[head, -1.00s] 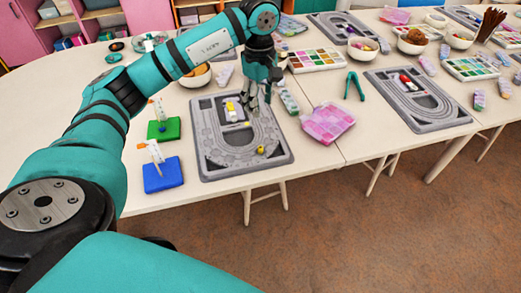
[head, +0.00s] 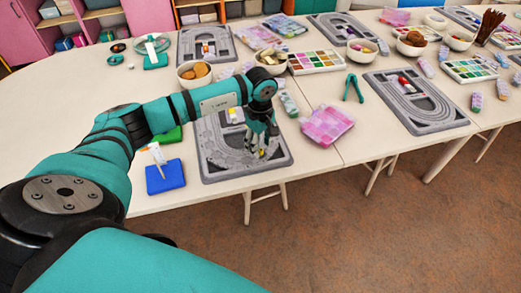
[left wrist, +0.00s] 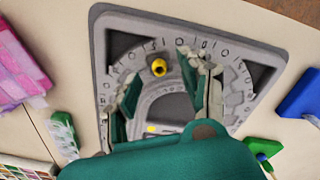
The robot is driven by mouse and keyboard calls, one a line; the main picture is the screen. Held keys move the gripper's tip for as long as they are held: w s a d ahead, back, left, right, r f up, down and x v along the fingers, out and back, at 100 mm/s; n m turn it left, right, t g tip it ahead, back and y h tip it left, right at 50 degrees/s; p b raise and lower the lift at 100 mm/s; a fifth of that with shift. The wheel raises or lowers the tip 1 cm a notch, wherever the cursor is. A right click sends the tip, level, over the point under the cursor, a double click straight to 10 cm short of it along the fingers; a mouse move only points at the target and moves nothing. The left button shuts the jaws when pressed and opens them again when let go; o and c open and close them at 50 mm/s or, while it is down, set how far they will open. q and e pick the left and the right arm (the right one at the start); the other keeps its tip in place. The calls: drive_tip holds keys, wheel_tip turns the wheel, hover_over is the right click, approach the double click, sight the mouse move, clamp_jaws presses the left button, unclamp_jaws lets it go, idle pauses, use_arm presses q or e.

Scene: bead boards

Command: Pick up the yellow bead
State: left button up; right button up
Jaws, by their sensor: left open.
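The yellow bead (left wrist: 158,67) lies on the grey bead board (left wrist: 225,22), near the curved end of its track, in the left wrist view. In the head view only a bit of the bead (head: 262,152) shows under the fingers, near the front of the board (head: 212,170). My left gripper (left wrist: 160,77) is open, with its fingers pointing down and spread on either side of the bead. It also shows over the board in the head view (head: 258,148). I cannot tell whether the fingertips touch the board. My right gripper is not in view.
A blue block (head: 165,177) stands left of the board, with a green one (head: 170,135) behind it. A pink bead box (head: 327,125) lies to the right. Green pliers (head: 353,87), bowls and other boards stand farther back. Some table left of the blocks is free.

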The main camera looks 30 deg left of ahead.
use_arm(q)
drive_tip(key=shift+f, duration=1.25)
drive_tip(key=c, duration=0.8)
drive_tip(key=shift+o, duration=0.2)
drive_tip(key=shift+r, duration=0.15)
